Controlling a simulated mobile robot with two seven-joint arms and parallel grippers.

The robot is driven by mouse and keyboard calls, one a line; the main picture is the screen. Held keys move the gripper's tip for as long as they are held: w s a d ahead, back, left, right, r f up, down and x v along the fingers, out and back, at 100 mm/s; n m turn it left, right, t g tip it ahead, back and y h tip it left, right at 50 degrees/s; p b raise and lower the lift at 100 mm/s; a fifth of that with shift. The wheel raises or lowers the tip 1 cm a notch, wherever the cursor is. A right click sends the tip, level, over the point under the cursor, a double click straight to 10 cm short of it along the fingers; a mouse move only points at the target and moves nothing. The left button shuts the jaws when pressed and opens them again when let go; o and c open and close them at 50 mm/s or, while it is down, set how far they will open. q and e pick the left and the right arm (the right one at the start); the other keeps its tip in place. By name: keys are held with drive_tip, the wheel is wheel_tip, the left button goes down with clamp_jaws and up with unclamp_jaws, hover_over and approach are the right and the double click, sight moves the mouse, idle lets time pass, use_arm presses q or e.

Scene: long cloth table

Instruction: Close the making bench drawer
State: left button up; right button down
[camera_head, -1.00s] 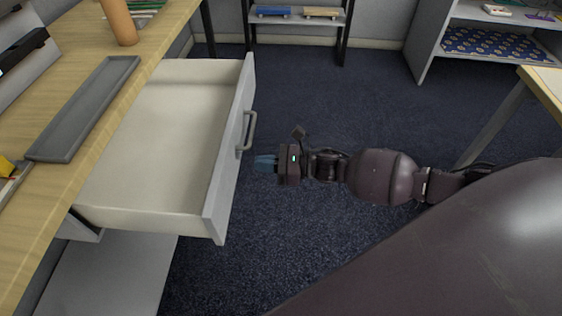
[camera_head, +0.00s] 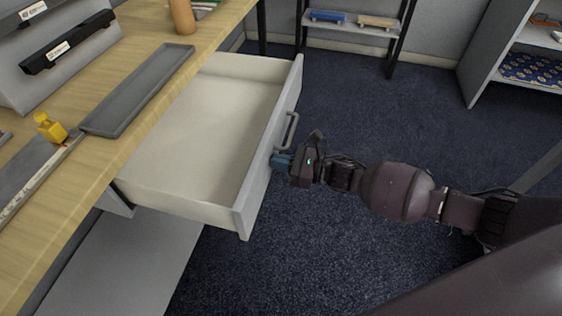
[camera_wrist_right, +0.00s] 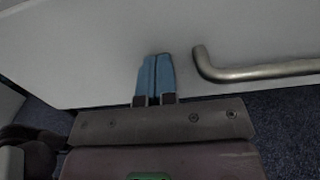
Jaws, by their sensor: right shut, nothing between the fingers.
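The making bench drawer (camera_head: 190,125) is pulled out from under the wooden bench top and looks empty inside. Its grey front panel (camera_head: 262,190) carries a bar handle (camera_head: 291,131). My right gripper (camera_head: 279,162) is shut and empty, with its blue fingertips at the outer face of the panel, just beside the handle. In the right wrist view the shut fingertips (camera_wrist_right: 155,62) lie over the panel (camera_wrist_right: 100,45), left of the handle (camera_wrist_right: 255,72). I cannot tell for certain whether they touch it. My left gripper is out of view.
The wooden bench top (camera_head: 85,190) holds a long grey tray (camera_head: 140,90), a yellow item (camera_head: 50,128) and a brown cylinder (camera_head: 182,16). Shelves stand at the back (camera_head: 352,36) and right (camera_head: 482,55). Dark carpet (camera_head: 330,260) lies clear beside the drawer.

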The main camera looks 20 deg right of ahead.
drive_tip(key=b+x, duration=0.2)
drive_tip(key=x, duration=0.6)
drive_tip(key=b+x, duration=0.2)
drive_tip(key=x, duration=0.6)
drive_tip(key=f+b+x, duration=0.1)
drive_tip(key=b+x, duration=0.1)
drive_tip(key=x, duration=0.6)
drive_tip(key=shift+w+a, duration=0.1)
drive_tip(key=shift+a, duration=0.1)
drive_tip(key=x, duration=0.2)
drive_tip(key=b+x, duration=0.1)
drive_tip(key=x, duration=0.4)
drive_tip(key=shift+w+a+r, duration=0.15)
drive_tip(key=shift+w+r, duration=0.05)
drive_tip(key=shift+r, duration=0.05)
drive_tip(key=shift+w+a+r, duration=0.15)
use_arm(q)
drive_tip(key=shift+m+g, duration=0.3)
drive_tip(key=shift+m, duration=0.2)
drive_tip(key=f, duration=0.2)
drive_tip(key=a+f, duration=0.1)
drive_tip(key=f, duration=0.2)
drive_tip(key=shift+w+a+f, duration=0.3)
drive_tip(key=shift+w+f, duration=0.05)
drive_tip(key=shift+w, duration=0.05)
use_arm(e)
drive_tip(key=shift+r, duration=0.3)
